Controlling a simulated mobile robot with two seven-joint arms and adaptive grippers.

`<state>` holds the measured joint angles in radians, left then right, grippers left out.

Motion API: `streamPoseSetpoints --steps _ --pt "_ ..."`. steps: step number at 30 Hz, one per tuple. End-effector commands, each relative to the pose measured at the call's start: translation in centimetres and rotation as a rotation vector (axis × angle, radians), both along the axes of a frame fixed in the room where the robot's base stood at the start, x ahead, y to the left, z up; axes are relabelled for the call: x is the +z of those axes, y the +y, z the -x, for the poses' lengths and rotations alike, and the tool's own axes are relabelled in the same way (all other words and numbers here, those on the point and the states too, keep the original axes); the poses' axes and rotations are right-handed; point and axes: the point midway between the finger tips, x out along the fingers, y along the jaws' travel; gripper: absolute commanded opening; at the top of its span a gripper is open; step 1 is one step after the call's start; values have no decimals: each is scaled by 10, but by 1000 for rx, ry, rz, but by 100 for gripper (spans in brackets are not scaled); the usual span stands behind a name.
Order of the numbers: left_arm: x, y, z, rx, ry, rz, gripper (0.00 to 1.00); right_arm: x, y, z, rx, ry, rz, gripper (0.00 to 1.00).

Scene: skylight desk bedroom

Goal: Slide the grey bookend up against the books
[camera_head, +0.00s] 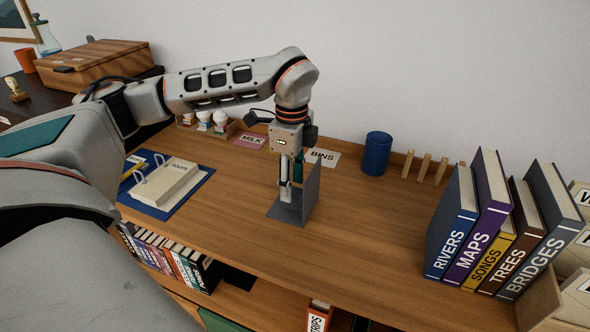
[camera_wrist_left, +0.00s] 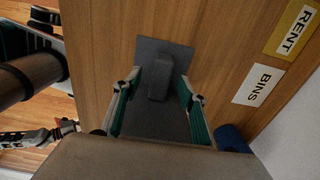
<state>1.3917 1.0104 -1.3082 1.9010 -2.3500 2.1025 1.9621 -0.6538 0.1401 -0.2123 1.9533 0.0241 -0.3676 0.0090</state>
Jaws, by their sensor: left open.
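The grey bookend (camera_head: 311,190) stands upright on the wooden desk, left of the books and well apart from them. Its flat foot (camera_head: 288,212) lies on the desk. My left gripper (camera_head: 290,190) points down over the foot, on the left side of the upright plate. In the left wrist view the open fingers (camera_wrist_left: 158,100) are on either side of a raised grey part of the bookend (camera_wrist_left: 158,84); I cannot tell whether they touch it. The row of books (camera_head: 495,235), Rivers, Maps, Songs, Trees and Bridges, leans at the right. My right gripper is not identifiable.
The desk between bookend and books (camera_head: 370,225) is clear. A blue cup (camera_head: 377,154) and wooden pegs (camera_head: 425,167) stand along the back. The Bins card (camera_head: 322,157) lies behind the bookend. A blue folder (camera_head: 165,190) lies left. The desk's front edge drops to shelves.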

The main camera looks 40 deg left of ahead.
Motion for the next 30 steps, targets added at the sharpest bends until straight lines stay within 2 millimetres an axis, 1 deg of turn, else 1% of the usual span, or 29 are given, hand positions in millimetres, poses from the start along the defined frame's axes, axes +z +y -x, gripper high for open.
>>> streamPoseSetpoints --steps 1,3,9,13,20,21,22,25,26,30 --pt "-9 0 1 0 3 0 42 -1 0 0 0 1 0 54" --pt "-19 0 1 -1 3 1 42 0 0 0 0 0 0 54" --pt "-38 0 0 0 2 0 42 4 1 -3 0 -9 -2 54" --pt "-43 0 0 0 1 1 42 7 1 -6 -1 -17 -4 54" --pt "-44 0 0 0 0 1 42 9 1 -7 0 -19 -4 54" --pt "-44 0 0 0 0 1 36 9 1 -7 0 -19 -4 54" --pt "-44 0 0 0 0 1 29 8 1 -7 0 -19 -4 54" --pt "-44 0 0 0 1 1 3 7 1 -6 -1 -17 -4 54" --pt "-44 0 0 0 1 1 0 7 1 -6 -1 -16 -3 54" --pt "-44 0 0 0 1 1 0 5 1 -5 0 -12 -3 54"
